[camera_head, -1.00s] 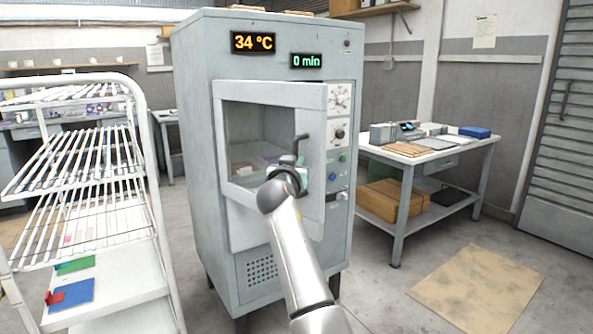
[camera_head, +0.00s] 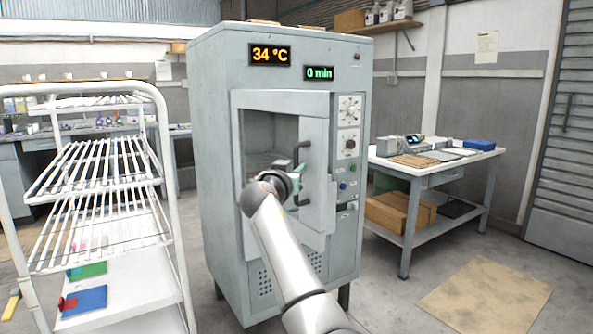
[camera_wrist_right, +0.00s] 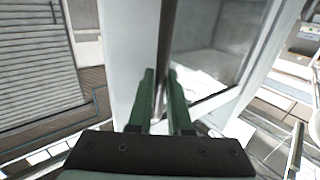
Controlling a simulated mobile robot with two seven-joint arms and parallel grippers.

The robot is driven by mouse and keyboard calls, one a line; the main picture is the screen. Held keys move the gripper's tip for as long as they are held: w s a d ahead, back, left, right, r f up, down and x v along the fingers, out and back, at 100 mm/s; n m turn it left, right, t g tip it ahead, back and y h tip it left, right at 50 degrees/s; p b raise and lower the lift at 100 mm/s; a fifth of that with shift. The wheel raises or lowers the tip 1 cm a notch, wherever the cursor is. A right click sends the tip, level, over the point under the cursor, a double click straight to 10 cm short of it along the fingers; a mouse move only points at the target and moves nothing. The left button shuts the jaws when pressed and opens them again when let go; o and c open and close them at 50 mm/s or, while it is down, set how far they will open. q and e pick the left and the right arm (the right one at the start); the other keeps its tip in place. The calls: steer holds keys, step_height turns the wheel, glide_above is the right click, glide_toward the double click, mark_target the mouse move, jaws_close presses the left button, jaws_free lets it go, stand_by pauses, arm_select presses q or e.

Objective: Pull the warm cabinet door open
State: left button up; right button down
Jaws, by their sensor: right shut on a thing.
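The warm cabinet (camera_head: 218,150) is a tall grey unit with displays reading 34 °C and 0 min. Its windowed door (camera_head: 316,135) appears a little ajar, its right edge standing off the control panel. A dark upright bar handle (camera_head: 297,153) is on the door's right side. My right gripper (camera_head: 296,182) is shut on this handle. In the right wrist view the green fingers of the gripper (camera_wrist_right: 163,98) stand on either side of the dark handle bar (camera_wrist_right: 164,50). My forearm hides the lower part of the door. My left gripper is not in view.
A white wire rack (camera_head: 172,215) stands close on the left, with coloured items on its lower shelf. A workbench (camera_head: 450,160) with boxes is at the right. A flat brown sheet (camera_head: 487,295) lies on the floor at the lower right.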

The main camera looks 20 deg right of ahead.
steer(key=shift+a+r, duration=0.15)
steer(key=shift+r, duration=0.1)
steer(key=c, duration=1.3)
jaws_free()
steer(key=o, duration=0.3)
steer(key=shift+w+f, duration=0.15)
steer(key=shift+o, duration=0.8)
steer(key=shift+f, duration=0.1)
steer(key=v, duration=1.2)
steer(key=shift+s, duration=0.3)
steer(key=shift+a, duration=0.1)
